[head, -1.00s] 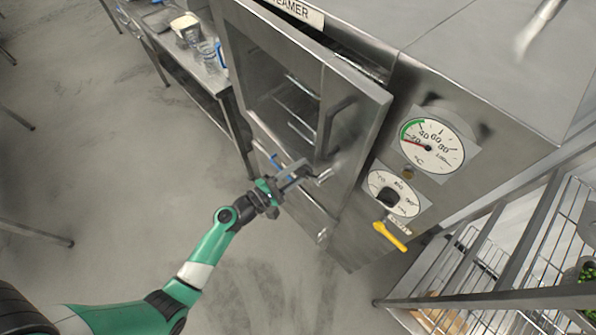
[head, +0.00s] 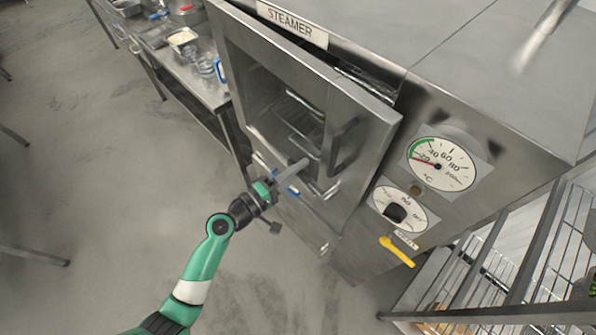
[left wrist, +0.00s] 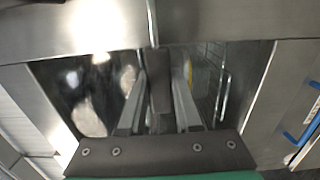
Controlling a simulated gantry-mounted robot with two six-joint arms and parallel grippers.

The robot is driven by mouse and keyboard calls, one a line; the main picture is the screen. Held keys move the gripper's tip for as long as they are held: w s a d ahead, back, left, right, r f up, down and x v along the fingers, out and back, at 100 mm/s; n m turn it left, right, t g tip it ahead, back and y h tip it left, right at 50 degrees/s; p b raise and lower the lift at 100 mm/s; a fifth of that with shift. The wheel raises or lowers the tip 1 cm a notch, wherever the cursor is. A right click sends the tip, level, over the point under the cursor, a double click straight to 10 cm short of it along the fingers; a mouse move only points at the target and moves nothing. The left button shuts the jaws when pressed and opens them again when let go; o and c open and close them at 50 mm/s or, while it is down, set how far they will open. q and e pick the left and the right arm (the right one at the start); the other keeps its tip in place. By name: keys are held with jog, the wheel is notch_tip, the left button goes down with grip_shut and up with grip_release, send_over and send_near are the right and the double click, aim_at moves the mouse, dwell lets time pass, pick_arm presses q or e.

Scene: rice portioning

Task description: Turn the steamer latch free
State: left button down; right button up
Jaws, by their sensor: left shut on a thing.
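The steel steamer door (head: 352,180) has a glass window and a dark upright handle (head: 343,146). A narrow dark gap shows along its top edge. My left gripper (head: 292,174) is in front of the lower part of the door. In the left wrist view, my left gripper (left wrist: 160,105) has its two grey fingers on either side of a dark bar, the latch (left wrist: 159,78), and is shut on it. In the head view the fingers and gripper mostly hide the latch, so its exact angle is hard to tell. My right gripper is not in view.
The steamer's right side has a temperature dial (head: 443,164), a control knob (head: 396,212) and a yellow lever (head: 397,251). A wire rack (head: 470,290) stands at lower right. A steel table (head: 190,75) with containers is at upper left. The floor (head: 90,190) at left is open.

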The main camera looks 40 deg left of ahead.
pick_arm(q)
jog(key=shift+r, duration=0.2)
dwell(0.3)
jog(key=c, duration=0.6)
grip_release()
jog(key=shift+s, duration=0.1)
jog(key=v, duration=1.1)
jog(key=shift+s+b, duration=0.2)
jog(key=shift+b, duration=0.15)
